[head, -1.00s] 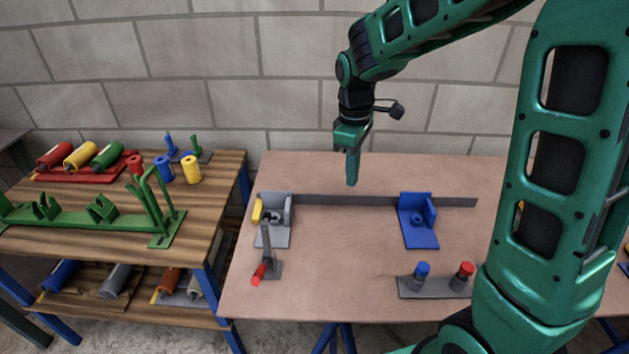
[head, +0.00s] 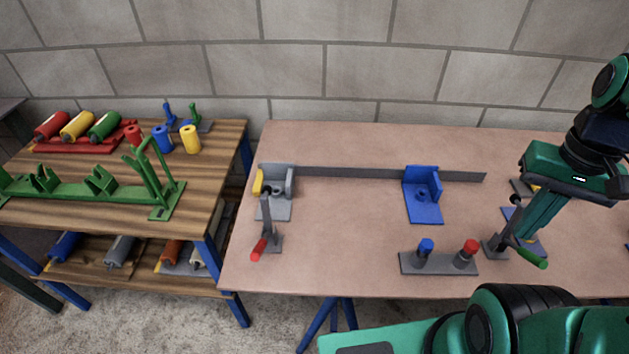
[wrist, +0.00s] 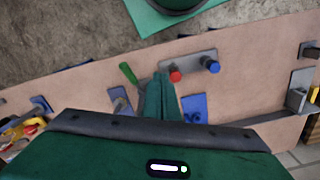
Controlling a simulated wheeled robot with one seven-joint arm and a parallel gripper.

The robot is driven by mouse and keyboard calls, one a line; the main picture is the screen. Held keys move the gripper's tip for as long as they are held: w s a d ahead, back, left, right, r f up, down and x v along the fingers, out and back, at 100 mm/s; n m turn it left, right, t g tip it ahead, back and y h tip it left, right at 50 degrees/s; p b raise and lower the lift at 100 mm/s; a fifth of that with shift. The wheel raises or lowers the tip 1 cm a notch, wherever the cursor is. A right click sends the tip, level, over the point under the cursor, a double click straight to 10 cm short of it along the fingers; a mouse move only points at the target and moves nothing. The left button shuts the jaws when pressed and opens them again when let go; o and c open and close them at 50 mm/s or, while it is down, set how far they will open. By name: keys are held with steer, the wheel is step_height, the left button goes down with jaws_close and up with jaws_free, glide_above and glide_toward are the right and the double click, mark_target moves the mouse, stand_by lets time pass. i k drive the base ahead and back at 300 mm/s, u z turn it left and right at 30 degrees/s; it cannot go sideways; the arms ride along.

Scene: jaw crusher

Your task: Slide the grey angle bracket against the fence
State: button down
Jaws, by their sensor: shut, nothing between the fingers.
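The grey angle bracket (head: 273,206) lies at the left of the pink-brown table, its upright at the left end of the dark grey fence (head: 350,173). I cannot tell whether bracket and fence touch. A yellow block (head: 258,183) is at the bracket's left side. The grey bracket also shows at the right of the wrist view (wrist: 297,97). My gripper (head: 525,234) is shut and empty, pointing down at the table's right, far from the bracket. It shows in the wrist view (wrist: 161,80) too. It partly hides a blue part (head: 513,215) behind it.
A red-handled clamp (head: 268,238) stands at the grey bracket's front. A blue bracket (head: 423,207) lies at the fence's right. A grey base with blue and red knobs (head: 438,264) and a green-handled clamp (head: 528,257) are near my gripper. The table's middle is clear.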

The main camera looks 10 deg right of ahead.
mark_target(279, 175)
steer(key=z, duration=0.8)
steer(key=k, duration=1.05)
steer(key=u, duration=1.05)
steer(key=i, duration=1)
steer(key=u, duration=0.05)
